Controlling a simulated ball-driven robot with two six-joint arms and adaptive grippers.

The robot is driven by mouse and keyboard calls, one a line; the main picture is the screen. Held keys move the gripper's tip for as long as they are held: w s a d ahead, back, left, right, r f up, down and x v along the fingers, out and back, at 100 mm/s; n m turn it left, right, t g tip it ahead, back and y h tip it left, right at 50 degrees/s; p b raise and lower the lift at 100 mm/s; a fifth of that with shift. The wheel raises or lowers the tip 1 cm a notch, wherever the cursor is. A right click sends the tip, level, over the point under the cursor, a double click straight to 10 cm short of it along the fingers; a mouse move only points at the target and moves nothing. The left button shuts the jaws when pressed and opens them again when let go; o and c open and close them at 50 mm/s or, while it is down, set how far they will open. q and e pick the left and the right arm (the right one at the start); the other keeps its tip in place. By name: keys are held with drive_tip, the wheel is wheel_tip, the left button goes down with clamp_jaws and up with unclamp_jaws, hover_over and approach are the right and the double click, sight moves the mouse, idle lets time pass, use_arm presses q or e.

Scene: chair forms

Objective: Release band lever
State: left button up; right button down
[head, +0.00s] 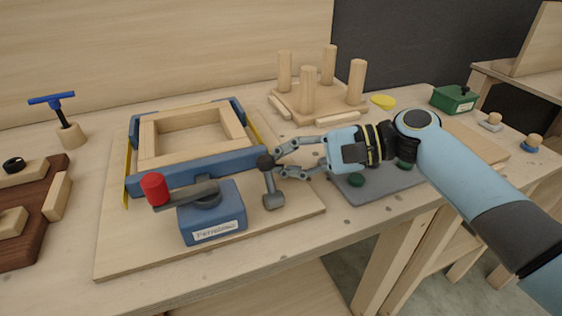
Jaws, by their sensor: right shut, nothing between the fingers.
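A blue box (219,222) with a white label stands at the front of a wooden board. A dark grey lever arm (190,194) lies across its top and ends at the left in a red knob (154,188). A yellow band (126,184) runs beside a wooden frame (190,131) with blue corner pieces. At the box's right is a small grey post (270,186) with a black ball on top. My right gripper (279,162) is shut and empty, its fingertips close by the ball; I cannot tell whether they touch. My left gripper is not in view.
A pegged wooden stand (308,97) is behind my right gripper. A grey plate (385,191) with dark green knobs lies under my right arm. A blue T-handle (57,101) and a dark brown board (38,232) are at the left, a green box (453,98) at the far right.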

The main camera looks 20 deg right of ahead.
sight(273, 159)
drive_tip(key=shift+s+r+n+b, duration=0.1)
drive_tip(key=shift+n+b, duration=0.2)
drive_tip(key=shift+b, duration=0.05)
drive_tip(key=shift+s+r+n+t+y+b, duration=0.2)
drive_tip(key=shift+n+t+y+b, duration=0.15)
drive_tip(key=shift+b, duration=0.25)
drive_tip(key=s+n+t+y+b, duration=0.1)
drive_tip(key=n+b, duration=0.1)
drive_tip(key=b, duration=0.2)
drive_tip(key=s+r+n+t+y+b, duration=0.1)
drive_tip(key=n+b, duration=0.1)
drive_tip(key=b, duration=0.2)
drive_tip(key=shift+s+r+n, duration=0.1)
drive_tip(key=shift+r+n, duration=0.05)
drive_tip(key=shift+n, duration=0.1)
drive_tip(key=shift+s+r, duration=0.1)
drive_tip(key=shift+r, duration=0.05)
drive_tip(key=shift+s+r+n+b, duration=0.3)
drive_tip(key=shift+s+b, duration=0.05)
drive_tip(key=shift+b, duration=0.2)
drive_tip(key=shift+d, duration=0.15)
